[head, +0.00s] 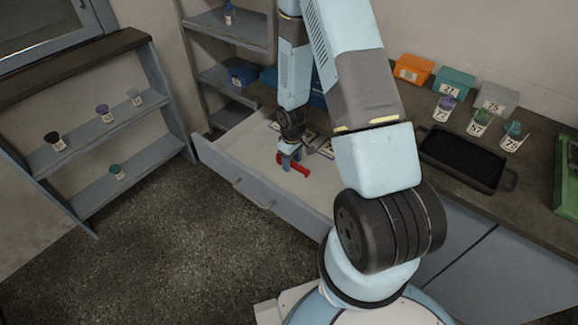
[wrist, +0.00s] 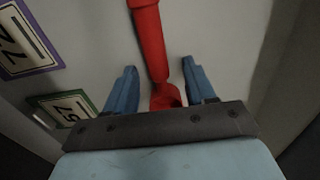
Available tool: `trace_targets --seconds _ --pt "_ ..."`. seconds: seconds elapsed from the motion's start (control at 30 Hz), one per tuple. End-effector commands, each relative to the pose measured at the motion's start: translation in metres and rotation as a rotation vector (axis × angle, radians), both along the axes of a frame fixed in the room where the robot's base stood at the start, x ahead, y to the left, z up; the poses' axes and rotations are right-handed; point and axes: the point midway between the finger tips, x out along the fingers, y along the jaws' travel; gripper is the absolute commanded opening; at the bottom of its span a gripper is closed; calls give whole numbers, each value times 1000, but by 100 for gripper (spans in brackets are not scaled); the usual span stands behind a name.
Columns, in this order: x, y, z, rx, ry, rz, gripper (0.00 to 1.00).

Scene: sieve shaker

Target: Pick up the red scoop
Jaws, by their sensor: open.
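The red scoop (head: 293,164) lies in the open white drawer (head: 237,144). In the wrist view the scoop (wrist: 150,45) runs from the top edge down between my two blue fingers. Its lower end is partly hidden behind the dark bar of my gripper. My gripper (wrist: 158,85) is open, with one finger on each side of the scoop and a visible gap on both sides. In the head view my gripper (head: 289,156) points down into the drawer at the scoop.
Number cards, such as the purple-edged card (wrist: 22,42) and the green-edged card (wrist: 62,106), lie in the drawer beside the scoop. Drawer walls surround my gripper. A black tray (head: 462,158), labelled cups and coloured boxes (head: 412,69) stand on the counter. A cup shelf (head: 105,125) stands left.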

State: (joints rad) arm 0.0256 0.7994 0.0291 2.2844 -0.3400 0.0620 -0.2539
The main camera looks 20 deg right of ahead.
Motion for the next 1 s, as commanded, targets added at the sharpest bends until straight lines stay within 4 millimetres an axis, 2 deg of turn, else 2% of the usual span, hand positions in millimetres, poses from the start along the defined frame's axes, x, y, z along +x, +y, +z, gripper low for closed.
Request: trace_targets --seconds 0.33,0.9,1.0 --pt "0 0 -6 -1 -1 0 55" --pt "0 0 -5 -1 -1 0 1" --pt "0 0 -5 -1 -1 1 0"
